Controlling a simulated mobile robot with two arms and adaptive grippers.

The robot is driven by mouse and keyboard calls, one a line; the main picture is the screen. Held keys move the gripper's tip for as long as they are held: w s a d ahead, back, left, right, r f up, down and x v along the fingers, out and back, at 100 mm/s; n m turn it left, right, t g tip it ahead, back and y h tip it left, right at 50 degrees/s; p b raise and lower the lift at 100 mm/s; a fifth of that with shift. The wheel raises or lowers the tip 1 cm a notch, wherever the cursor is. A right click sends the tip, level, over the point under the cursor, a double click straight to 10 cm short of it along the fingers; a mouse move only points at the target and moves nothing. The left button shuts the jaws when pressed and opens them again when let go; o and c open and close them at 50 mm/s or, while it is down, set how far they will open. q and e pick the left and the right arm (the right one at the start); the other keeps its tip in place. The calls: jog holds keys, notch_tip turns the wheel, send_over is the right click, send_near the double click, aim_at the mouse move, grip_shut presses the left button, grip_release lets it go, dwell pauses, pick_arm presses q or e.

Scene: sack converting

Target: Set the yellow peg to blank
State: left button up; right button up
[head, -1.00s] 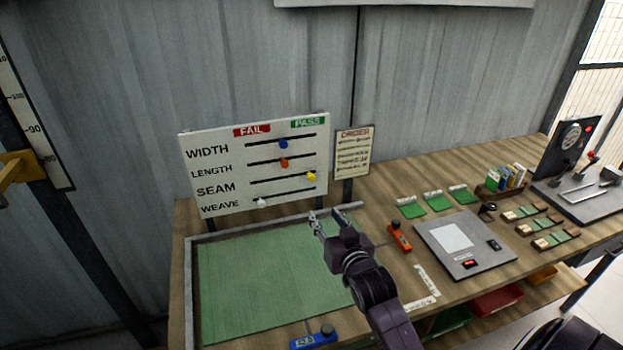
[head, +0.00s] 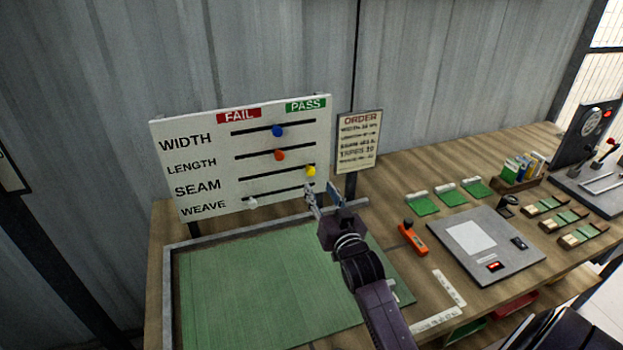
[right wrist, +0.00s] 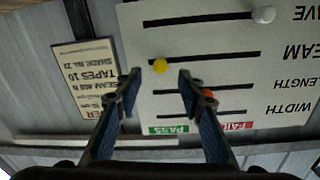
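The yellow peg (head: 311,170) sits at the right end of the SEAM slot on the white board (head: 215,185), on the side of the green PASS label. My right gripper (head: 320,190) is open just below and in front of it. In the right wrist view, which shows the board upside down, the yellow peg (right wrist: 160,65) appears between the two open fingertips (right wrist: 159,78). I cannot tell whether they are level with it in depth; nothing is held. My left gripper is out of view.
A blue peg (head: 277,131), an orange peg (head: 280,155) and a white peg (head: 250,203) sit in the other slots. The order card (head: 358,142) stands right of the board. Below lies a clear green mat (head: 260,295); an orange tool (head: 412,236) lies to its right.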

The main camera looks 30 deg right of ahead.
aim_at(311, 173)
jog(key=shift+r+p+x, duration=0.2)
jog(key=shift+p+x, duration=0.5)
jog(key=shift+x, duration=2.65)
grip_shut()
jog(key=shift+a, duration=0.1)
